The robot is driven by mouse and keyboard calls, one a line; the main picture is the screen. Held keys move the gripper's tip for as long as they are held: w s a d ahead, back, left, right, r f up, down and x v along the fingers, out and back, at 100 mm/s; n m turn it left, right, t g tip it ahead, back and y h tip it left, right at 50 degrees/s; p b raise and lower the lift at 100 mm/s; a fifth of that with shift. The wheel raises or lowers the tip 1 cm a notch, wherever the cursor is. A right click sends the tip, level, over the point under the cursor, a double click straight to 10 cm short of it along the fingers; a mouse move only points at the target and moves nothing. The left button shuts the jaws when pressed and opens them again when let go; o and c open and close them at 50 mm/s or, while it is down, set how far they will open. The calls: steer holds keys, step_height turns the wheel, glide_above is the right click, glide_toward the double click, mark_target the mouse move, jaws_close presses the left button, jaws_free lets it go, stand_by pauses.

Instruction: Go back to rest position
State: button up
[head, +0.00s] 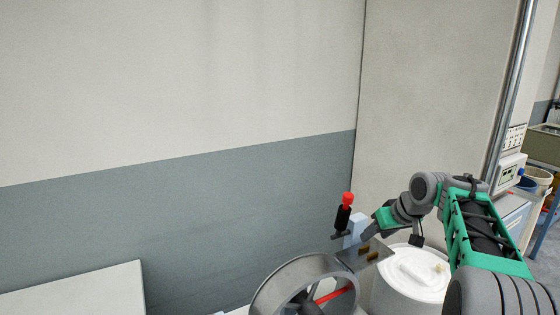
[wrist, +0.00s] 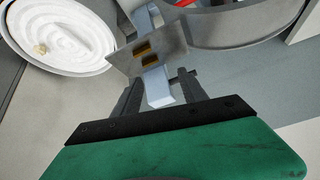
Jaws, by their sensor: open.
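My arm reaches in from the right in the head view, and my gripper (head: 368,232) is beside a grey metal plate (head: 352,257) with small brass-coloured pieces. In the wrist view my gripper (wrist: 158,86) has its two dark fingers apart. A pale blue bar (wrist: 157,92) shows between the fingers; I cannot tell whether they touch it. The plate also shows in the wrist view (wrist: 122,60), just beyond the fingertips. A black lever with a red knob (head: 347,198) stands upright just left of my gripper in the head view.
A round grey metal housing (head: 268,296) with a red part inside is at the bottom centre. A white can (head: 390,290) holding coiled white sliver stands right of the plate. A wall fills the left, with a pale panel (head: 80,290) low down.

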steer(key=s+f+m+g+h, duration=0.1)
steer(key=s+f+m+g, duration=0.25)
steer(key=s+f, duration=0.7)
steer(key=s+a+f+m+g+h, duration=0.1)
steer(key=s+a+f+m, duration=0.2)
steer(key=s, duration=0.9)
steer(key=s+a+n, duration=0.2)
steer(key=s+a, duration=0.4)
steer(key=s, duration=0.1)
steer(key=w+a+r+n+t, duration=0.1)
steer(key=a+r+n+t, duration=0.1)
steer(key=a+r, duration=0.3)
steer(key=shift+w+a+r, duration=0.3)
steer(key=shift+a+r, duration=0.05)
steer(key=shift+a, duration=0.2)
steer(key=shift+n, duration=0.25)
steer(key=shift+c, duration=0.2)
